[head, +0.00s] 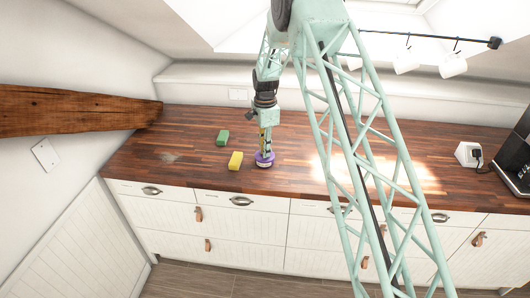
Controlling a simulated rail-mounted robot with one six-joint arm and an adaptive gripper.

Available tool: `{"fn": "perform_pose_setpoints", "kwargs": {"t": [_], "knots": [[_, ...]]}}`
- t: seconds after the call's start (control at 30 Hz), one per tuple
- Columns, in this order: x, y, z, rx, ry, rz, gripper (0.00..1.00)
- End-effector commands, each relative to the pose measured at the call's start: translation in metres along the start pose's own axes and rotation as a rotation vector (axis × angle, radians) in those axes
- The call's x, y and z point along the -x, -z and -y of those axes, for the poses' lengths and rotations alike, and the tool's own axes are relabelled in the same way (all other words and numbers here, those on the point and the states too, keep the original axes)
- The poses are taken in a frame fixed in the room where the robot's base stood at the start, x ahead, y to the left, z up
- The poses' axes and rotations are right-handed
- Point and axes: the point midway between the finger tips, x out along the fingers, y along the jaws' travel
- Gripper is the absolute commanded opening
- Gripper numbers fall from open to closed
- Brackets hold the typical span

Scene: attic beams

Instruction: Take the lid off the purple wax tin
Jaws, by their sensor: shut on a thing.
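The purple wax tin (265,163) stands on the wooden counter near its front edge. My gripper (265,152) points straight down over it and is shut on its top part. The fingers cover much of the tin's top, so the lid's edge and any gap below the lid cannot be made out at this size. The tin looks upright and rests on the counter or very close to it.
A dark appliance (515,160) stands at the right end. A wooden beam (80,111) juts in at left. The counter (130,155) is clear at left.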

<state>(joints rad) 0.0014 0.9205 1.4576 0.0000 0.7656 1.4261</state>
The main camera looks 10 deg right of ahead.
Motion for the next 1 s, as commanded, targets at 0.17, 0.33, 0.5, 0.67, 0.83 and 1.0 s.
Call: {"fn": "perform_pose_setpoints", "kwargs": {"t": [0.17, 0.33, 0.5, 0.67, 0.83, 1.0], "knots": [[0.011, 0.000, 0.001, 0.000, 0.003, 0.000, 0.05], [0.024, 0.000, 0.001, 0.000, 0.003, 0.000, 0.05], [0.033, 0.001, -0.002, 0.000, 0.001, 0.000, 0.05], [0.035, 0.004, -0.015, -0.001, 0.002, 0.000, 0.05], [0.036, 0.009, -0.035, 0.000, 0.001, 0.000, 0.05], [0.039, 0.018, -0.063, -0.001, 0.001, 0.000, 0.05]]}}
